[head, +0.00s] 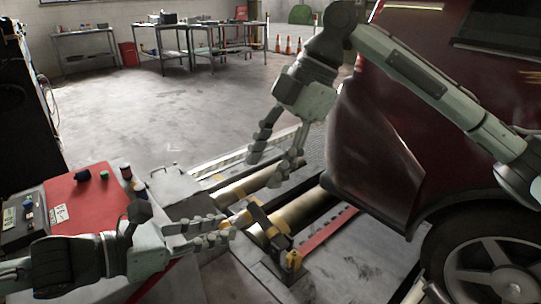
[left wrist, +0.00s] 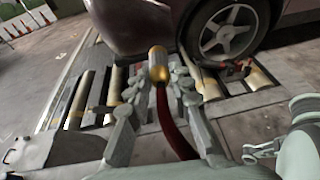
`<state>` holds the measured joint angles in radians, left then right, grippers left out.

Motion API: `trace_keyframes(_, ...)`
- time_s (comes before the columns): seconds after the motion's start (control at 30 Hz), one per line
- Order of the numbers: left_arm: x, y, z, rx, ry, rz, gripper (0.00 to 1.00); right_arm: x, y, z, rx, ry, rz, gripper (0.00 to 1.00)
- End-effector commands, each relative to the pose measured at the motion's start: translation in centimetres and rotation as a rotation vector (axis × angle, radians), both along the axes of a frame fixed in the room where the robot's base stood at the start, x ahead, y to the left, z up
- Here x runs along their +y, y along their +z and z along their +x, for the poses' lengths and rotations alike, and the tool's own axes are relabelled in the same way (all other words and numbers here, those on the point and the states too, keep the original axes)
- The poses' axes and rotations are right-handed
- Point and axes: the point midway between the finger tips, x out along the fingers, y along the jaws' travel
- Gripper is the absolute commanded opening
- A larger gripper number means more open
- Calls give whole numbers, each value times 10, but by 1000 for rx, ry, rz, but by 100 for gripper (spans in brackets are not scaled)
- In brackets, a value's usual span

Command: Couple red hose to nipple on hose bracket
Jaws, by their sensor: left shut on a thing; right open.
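My left gripper (head: 207,232) is low in the head view; it also shows in the left wrist view (left wrist: 156,92). It is shut on the red hose (left wrist: 174,128), near its brass-coloured end coupling (left wrist: 158,64). The coupling points ahead, past the fingertips, and the hose trails back between the fingers. A yellow and dark fixture (head: 263,219) stands just beyond my left fingertips in the head view. I cannot tell whether it is the hose bracket, and no nipple can be made out. My right gripper (head: 270,168) hangs open and empty above the rollers.
Large rollers (head: 302,208) lie in the floor beside the dark red car (head: 385,150) and its wheel (head: 492,272). A red-topped cabinet (head: 88,206) with small items stands at the left. Workbenches (head: 165,27) and orange cones (head: 288,45) are far back. Open floor lies between.

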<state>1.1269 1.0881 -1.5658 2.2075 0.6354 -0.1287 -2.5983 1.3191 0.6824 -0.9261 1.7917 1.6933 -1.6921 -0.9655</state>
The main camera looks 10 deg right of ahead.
Motion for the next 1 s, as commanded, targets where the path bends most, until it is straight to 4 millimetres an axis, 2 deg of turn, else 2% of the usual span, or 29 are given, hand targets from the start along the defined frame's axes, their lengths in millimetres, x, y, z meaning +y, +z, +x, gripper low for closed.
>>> trace_keyframes(0.1,0,0,0,0,0,-1,0,-2,10,-6,2,35,-6,46)
trace_keyframes(0.23,0,0,0,0,0,-1,0,1,4,-9,7,45,-6,46)
trace_keyframes(0.7,0,0,0,0,0,-1,0,37,-71,-10,7,43,-5,46)
trace_keyframes(1.0,0,0,0,0,0,-1,0,48,-95,-10,5,41,-4,46)
